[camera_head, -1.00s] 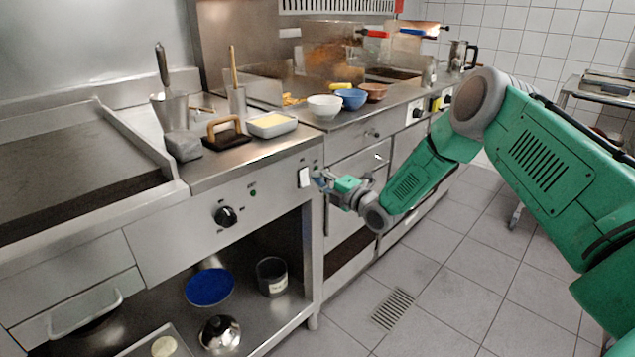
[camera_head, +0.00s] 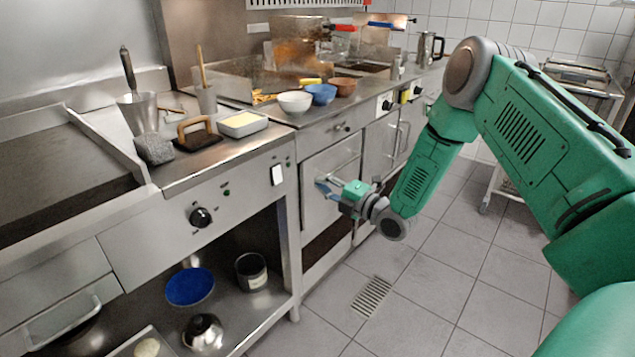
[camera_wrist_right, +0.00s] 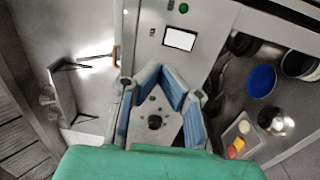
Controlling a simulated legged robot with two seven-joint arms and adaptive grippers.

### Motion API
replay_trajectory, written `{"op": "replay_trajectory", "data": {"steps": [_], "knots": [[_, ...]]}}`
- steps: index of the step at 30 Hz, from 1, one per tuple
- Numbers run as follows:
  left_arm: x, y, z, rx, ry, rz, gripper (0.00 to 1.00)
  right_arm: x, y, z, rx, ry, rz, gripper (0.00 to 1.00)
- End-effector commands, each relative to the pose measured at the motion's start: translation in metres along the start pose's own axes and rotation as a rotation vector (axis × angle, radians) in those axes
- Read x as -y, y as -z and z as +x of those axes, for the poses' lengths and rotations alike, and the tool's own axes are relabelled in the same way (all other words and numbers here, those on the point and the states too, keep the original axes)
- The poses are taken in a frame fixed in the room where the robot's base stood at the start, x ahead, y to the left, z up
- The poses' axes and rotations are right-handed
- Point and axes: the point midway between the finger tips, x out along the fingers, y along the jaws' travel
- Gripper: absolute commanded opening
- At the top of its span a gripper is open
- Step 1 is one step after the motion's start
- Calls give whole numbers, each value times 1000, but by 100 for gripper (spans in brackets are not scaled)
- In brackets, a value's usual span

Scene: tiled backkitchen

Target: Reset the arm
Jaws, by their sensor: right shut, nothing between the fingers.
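My right arm is green and reaches in from the right in the head view. Its gripper (camera_head: 328,190) is shut and empty, in front of the steel cabinet front, right of the panel's white switch (camera_head: 278,175). In the right wrist view the blue-padded fingers (camera_wrist_right: 160,100) show in front of the panel with its black knob (camera_wrist_right: 155,122). The knob also shows in the head view (camera_head: 201,217). My left gripper is in neither view.
The steel counter carries a butter tray (camera_head: 243,131), a white bowl (camera_head: 295,103), a blue bowl (camera_head: 321,94) and a brown bowl (camera_head: 344,86). The lower shelf holds a blue plate (camera_head: 190,287) and a pot (camera_head: 251,271). The tiled floor (camera_head: 425,290) at right is open.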

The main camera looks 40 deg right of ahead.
Motion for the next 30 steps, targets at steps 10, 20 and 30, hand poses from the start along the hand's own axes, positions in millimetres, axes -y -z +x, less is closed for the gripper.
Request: {"op": "replay_trajectory", "data": {"steps": [10,20,30], "knots": [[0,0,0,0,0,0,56,0,0,0,0,0,0,0],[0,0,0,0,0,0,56,58,60,-11,27,227,321,0],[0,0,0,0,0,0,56,192,206,-170,547,894,1100,0]]}}
